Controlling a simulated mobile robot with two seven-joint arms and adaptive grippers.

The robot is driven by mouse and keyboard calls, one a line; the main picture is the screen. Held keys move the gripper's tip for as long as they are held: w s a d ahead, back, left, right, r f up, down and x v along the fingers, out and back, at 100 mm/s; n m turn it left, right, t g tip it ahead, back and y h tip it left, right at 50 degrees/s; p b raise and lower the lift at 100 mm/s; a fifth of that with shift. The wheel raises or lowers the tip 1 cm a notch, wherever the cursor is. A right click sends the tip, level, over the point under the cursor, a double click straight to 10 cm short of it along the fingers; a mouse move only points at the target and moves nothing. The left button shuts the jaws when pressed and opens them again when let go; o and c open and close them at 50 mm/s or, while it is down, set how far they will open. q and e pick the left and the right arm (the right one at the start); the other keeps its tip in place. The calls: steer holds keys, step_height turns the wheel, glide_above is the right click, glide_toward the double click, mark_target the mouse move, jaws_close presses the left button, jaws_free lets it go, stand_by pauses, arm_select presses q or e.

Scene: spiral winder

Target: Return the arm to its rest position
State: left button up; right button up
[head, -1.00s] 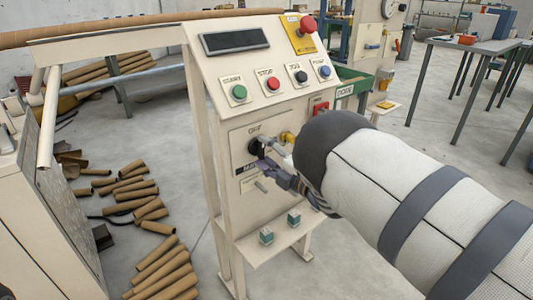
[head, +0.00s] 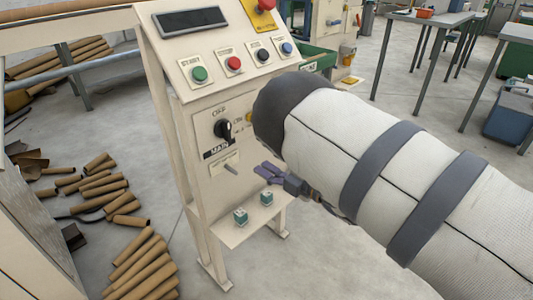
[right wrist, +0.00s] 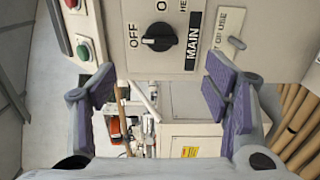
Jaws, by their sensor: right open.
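My right arm, in a white padded sleeve with dark bands, comes in from the right in the head view. Its gripper (head: 270,174) has purple finger pads and is in front of the control panel, above the small shelf. In the right wrist view the gripper (right wrist: 160,98) is open, with its two fingers wide apart and nothing between them. The black MAIN rotary switch (head: 223,128) on the panel stands clear of the fingers; it also shows in the right wrist view (right wrist: 159,37), its knob pointing toward the OFF side. My left gripper is not in view.
The beige control panel (head: 185,77) has green, red, black and blue buttons and a red emergency stop. A small shelf (head: 232,234) with two small greenish blocks juts out below. Cardboard tubes (head: 140,270) lie on the floor at left. Grey tables (head: 430,18) stand at the back right.

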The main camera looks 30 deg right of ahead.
steer(key=shift+s+d, duration=0.1)
steer(key=shift+s, duration=0.15)
steer(key=s+d+f+m+g+h+p, duration=0.2)
steer(key=s+d+f+m+g+h, duration=0.15)
steer(key=s+f+m, duration=0.45)
steer(key=s+d+f+m+g+h+p, duration=0.15)
steer(key=s+f+m+g+h, duration=0.3)
steer(key=s+f, duration=0.45)
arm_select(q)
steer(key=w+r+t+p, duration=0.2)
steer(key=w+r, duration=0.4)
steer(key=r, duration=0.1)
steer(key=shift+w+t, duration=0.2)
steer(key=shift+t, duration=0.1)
arm_select(e)
steer(key=s+a+m+g, duration=0.2)
steer(key=s+m+g, duration=0.1)
steer(key=s, duration=0.7)
steer(key=s+a+m+g+y, duration=0.1)
steer(key=s+m+g, duration=0.3)
steer(key=s, duration=0.7)
steer(key=s+a+m+g, duration=0.3)
steer(key=s+g, duration=0.1)
steer(key=s, duration=0.7)
steer(key=shift+a+g+y, duration=0.3)
steer(key=shift+y, duration=0.1)
steer(key=shift+w, duration=0.1)
